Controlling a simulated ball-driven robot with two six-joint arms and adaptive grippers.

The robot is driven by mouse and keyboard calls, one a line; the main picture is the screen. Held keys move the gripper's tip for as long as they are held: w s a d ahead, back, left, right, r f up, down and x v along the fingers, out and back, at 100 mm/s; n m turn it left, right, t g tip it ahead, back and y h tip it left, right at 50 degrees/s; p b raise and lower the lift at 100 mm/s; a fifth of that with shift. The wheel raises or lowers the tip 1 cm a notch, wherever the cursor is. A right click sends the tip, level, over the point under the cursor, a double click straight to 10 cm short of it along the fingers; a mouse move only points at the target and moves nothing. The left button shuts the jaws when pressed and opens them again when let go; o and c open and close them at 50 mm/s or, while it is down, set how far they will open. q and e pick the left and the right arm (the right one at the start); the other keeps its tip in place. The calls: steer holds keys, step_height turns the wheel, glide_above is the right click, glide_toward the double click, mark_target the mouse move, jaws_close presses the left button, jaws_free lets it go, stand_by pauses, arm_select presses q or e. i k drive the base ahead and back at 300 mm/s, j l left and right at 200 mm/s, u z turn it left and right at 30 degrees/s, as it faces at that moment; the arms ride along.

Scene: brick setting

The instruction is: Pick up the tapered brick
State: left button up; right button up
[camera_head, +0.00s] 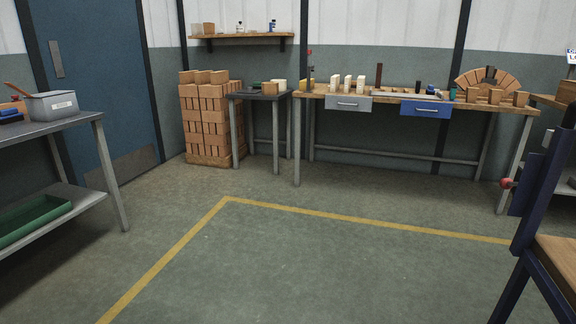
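Neither of my grippers is in view. Several small orange-brown bricks stand on the far workbench (300,94): one brick (472,95), another brick (495,96) and a third brick (521,99) stand near its right end. Behind them is a fan-shaped arch (466,80) of brick-coloured wedges. Several pale blocks (348,83) stand upright on the bench's left part. All of these are small and far away, and I cannot tell which one is the tapered brick.
A brick stack (205,120) and a small dark table (262,97) stand left of the bench. A metal table (75,128) with a grey bin (52,107) is at left. A dark blue frame (535,190) is at right. The yellow-lined floor (300,265) between is clear.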

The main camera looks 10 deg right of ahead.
mark_target(472, 95)
steer(key=i+z, duration=0.3)
steer(key=i, duration=0.3)
steer(key=i+j+z, duration=0.3)
steer(key=i, duration=0.3)
steer(key=i+l+z, duration=0.2)
steer(key=i, duration=0.4)
steer(key=i+z, duration=0.25)
steer(key=i, duration=0.4)
steer(key=i+j+z, duration=0.2)
steer(key=i, duration=0.4)
steer(key=i+j+z, duration=0.25)
steer(key=i, duration=0.4)
steer(key=l, duration=0.1)
